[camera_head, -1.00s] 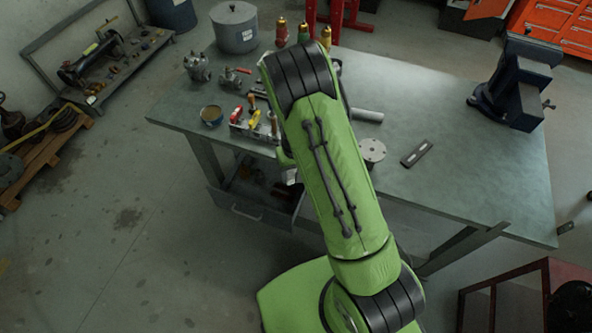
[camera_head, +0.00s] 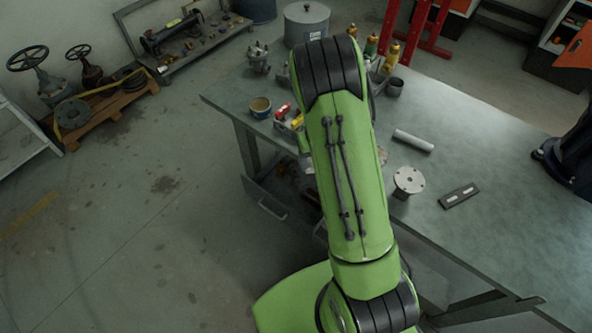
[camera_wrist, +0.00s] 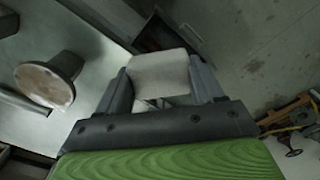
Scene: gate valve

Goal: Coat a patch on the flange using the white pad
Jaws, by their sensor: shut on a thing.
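In the wrist view my gripper (camera_wrist: 161,82) is shut on the white pad (camera_wrist: 160,72), which sits between its two fingers. My gripper and the pad are hidden behind my green arm in the head view.
The workbench (camera_head: 470,225) holds a grey cylinder (camera_head: 413,140), a dark slotted plate (camera_head: 459,195), an open tin (camera_head: 260,107), a lidded pot (camera_head: 306,25) and several bottles. A dark vise (camera_head: 572,160) stands at the right.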

